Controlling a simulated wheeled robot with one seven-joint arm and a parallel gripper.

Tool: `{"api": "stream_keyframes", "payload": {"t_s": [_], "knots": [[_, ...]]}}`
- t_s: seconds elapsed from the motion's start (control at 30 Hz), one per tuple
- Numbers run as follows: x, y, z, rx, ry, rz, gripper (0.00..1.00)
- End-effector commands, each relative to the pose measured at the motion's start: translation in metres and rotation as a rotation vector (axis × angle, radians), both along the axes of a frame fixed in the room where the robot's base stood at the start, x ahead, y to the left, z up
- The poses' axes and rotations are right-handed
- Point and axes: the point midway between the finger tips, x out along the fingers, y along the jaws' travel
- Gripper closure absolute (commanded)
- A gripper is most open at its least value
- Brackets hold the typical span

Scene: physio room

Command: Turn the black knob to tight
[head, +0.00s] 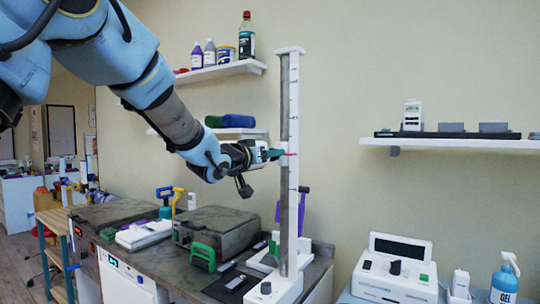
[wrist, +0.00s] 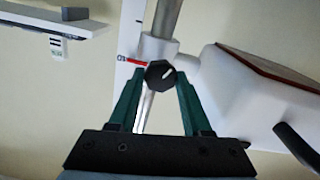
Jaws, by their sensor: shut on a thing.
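The black knob (wrist: 159,74) shows in the wrist view as a faceted black disc with a short white line pointing to the upper right. It sits by a white collar (wrist: 157,48) on a metal rod. My gripper (wrist: 160,80) has its two green fingers closed on the knob from both sides. The knob cannot be made out there. Any label for tight is not readable.
A white device (head: 395,270) and a blue pump bottle (head: 505,282) stand at right. Wall shelves (head: 222,72) are behind. In the wrist view a white box (wrist: 262,85) is close on the right.

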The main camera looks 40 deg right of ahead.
Motion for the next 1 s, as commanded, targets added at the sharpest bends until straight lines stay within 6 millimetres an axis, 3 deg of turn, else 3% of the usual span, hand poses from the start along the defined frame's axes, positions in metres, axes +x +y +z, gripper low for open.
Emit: {"api": "stream_keyframes", "payload": {"t_s": [0.47,1.0], "knots": [[0.0001,0.0001,-0.0040,0.030,-0.123,0.001,1.00],[-0.0016,-0.0001,-0.0050,0.154,-0.594,0.001,1.00]]}}
